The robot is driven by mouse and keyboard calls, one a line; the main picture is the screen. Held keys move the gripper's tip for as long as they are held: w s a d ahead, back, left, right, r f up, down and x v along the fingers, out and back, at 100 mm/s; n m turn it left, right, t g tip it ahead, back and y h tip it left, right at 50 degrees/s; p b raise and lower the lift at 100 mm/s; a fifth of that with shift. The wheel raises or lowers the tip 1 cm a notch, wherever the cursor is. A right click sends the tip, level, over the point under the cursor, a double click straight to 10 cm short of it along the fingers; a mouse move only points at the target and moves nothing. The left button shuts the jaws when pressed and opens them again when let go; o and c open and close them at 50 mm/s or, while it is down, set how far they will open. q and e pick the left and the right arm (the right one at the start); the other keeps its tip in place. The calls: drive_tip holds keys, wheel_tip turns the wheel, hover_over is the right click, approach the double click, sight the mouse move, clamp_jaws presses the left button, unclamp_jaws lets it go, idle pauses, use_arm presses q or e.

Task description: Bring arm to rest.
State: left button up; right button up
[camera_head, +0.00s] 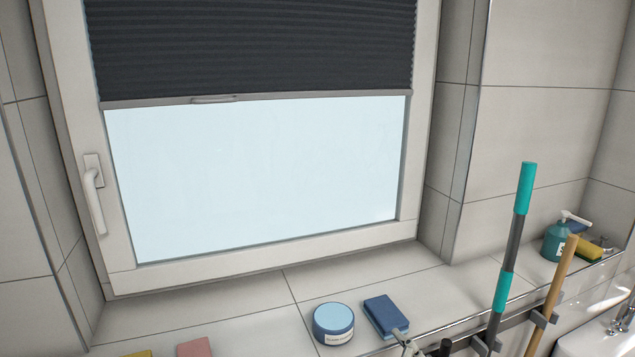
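Neither of my grippers shows in the head view, and I cannot make out either of my arms. The view is filled by a tiled wall with a window (260,180) whose dark pleated blind (250,45) covers its upper part. The window handle (95,195) points down on the left side of the frame.
A tiled ledge (250,318) below the window holds a round blue tin (333,324), a blue sponge (385,316) and a pink block (195,347). Teal-and-grey (513,245) and wooden (553,290) poles stand at a rail. A teal pump bottle (556,240) stands at right near a sink (600,325).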

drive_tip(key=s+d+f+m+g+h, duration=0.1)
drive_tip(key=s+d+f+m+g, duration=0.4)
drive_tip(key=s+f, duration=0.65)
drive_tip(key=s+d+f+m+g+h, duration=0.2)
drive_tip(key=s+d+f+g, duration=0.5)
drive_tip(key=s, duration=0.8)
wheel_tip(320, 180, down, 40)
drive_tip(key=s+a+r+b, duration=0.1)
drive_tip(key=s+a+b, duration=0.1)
drive_tip(key=b, duration=1.1)
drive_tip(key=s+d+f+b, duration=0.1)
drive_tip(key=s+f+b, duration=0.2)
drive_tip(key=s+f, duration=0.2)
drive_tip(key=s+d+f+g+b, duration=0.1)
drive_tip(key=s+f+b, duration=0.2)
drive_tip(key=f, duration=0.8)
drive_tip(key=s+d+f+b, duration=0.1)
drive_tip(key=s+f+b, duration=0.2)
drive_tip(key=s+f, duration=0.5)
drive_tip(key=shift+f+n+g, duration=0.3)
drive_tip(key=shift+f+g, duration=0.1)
